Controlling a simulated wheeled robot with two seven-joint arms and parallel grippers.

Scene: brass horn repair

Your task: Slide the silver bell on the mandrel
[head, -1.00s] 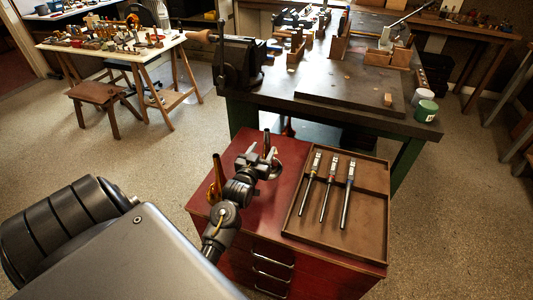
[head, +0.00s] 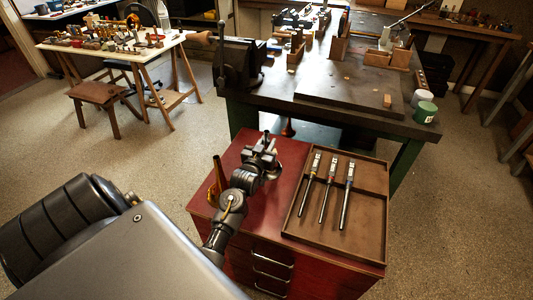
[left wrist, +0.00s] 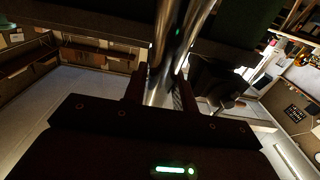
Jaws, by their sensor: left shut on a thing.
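My left gripper (head: 262,158) is over the red cabinet, left of the brown tray. In the left wrist view its fingers (left wrist: 160,92) are shut on a shiny silver tube, which I take to be the silver bell (left wrist: 168,48); its ends are out of that view. In the head view the held piece is mostly hidden by the gripper. A dark vise (head: 238,65) stands at the left corner of the workbench, with a tan tapered piece (head: 201,37) sticking out to its left. I cannot tell whether that piece is the mandrel. My right gripper is out of view.
A brass-coloured horn part (head: 217,172) stands upright on the red cabinet (head: 232,160), close to my left arm. The brown tray (head: 361,220) holds three slim tools.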

